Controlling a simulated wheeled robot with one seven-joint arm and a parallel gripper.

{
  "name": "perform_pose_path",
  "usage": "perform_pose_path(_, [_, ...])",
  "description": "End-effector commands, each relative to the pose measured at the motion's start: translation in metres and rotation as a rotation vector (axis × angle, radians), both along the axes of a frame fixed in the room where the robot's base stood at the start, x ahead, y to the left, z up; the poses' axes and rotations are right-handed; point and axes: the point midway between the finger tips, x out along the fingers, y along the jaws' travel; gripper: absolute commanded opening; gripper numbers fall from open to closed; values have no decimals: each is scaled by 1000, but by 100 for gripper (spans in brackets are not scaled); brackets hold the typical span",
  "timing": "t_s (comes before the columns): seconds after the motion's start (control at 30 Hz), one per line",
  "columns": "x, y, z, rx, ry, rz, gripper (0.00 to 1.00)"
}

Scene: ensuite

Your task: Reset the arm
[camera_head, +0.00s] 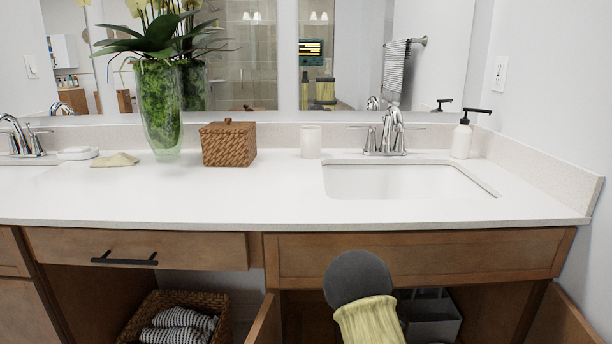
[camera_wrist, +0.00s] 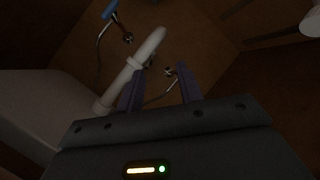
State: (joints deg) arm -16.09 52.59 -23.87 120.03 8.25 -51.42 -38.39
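My gripper (camera_wrist: 157,80) shows in the wrist view with its two fingers apart and nothing between them. It is in a dark space that looks like the inside of the cabinet under the sink. Beyond the fingers is a pale drain pipe (camera_wrist: 142,62). In the head view my arm (camera_head: 362,300), dark grey and yellow-green, reaches low in front of the open cabinet under the right sink. The gripper itself is hidden in that view.
The open cabinet has door panels (camera_head: 262,322) (camera_head: 565,318) on either side and a grey bin (camera_head: 440,322) inside. Above is the white countertop (camera_head: 270,190) with a sink (camera_head: 405,182), wicker box (camera_head: 228,146), plant vase (camera_head: 160,110) and soap dispenser (camera_head: 462,140). A towel basket (camera_head: 150,305) sits lower left.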

Motion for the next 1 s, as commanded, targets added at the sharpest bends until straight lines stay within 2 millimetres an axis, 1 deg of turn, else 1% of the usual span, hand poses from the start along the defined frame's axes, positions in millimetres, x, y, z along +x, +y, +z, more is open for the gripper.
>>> perform_pose_path(0.03, [-9,0,15,69,30,-37,36])
perform_pose_path(0.17, [-38,6,35,235,127,-121,36])
perform_pose_path(0.27, [-65,13,51,350,205,-179,36])
perform_pose_path(0.47, [-125,33,86,546,359,-286,36])
perform_pose_path(0.5, [-139,37,94,577,391,-305,36])
perform_pose_path(0.7, [-207,55,126,691,539,-404,36])
perform_pose_path(0.8, [-236,60,138,719,594,-445,36])
perform_pose_path(1.0, [-283,66,155,744,680,-515,36])
